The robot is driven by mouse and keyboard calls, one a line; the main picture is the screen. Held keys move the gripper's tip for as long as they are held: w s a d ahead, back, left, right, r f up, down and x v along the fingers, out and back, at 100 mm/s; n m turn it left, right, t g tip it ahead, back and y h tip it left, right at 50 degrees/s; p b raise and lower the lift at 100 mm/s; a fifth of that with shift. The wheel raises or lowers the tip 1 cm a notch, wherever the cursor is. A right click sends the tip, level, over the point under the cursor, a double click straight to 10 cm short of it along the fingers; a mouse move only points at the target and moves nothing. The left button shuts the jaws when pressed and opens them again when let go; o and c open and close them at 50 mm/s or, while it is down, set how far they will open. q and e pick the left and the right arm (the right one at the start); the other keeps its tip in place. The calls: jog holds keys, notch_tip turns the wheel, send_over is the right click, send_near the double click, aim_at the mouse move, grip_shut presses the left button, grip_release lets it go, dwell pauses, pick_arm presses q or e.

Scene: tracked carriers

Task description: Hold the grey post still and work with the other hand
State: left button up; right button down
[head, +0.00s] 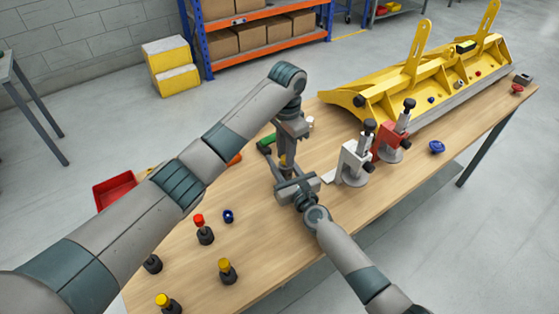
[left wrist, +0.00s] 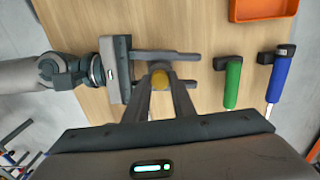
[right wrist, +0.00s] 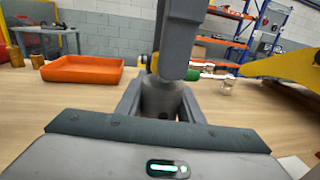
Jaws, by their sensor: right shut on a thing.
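The grey post with a yellow top (head: 283,160) stands on the wooden table, mostly hidden by my grippers. My right gripper (head: 285,178) is shut on the post from the side, low down. The right wrist view shows the grey post (right wrist: 160,98) between its fingers. My left gripper (head: 290,150) points down from above the post. In the left wrist view its fingers are apart, on either side of the yellow top (left wrist: 160,78). I cannot tell whether they touch it.
White (head: 352,165) and red (head: 390,140) toggle clamps stand right of the post. A yellow carrier (head: 440,75) lies along the far edge. Green (left wrist: 232,85) and blue (left wrist: 278,85) handled tools lie nearby.

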pick_arm(q)
jog(key=m, duration=0.3)
jog(key=shift+m, duration=0.3)
jog(key=m, duration=0.4)
jog(key=shift+m, duration=1.1)
jog(key=shift+m, duration=1.2)
jog(key=m, duration=0.7)
jog(key=shift+m, duration=0.4)
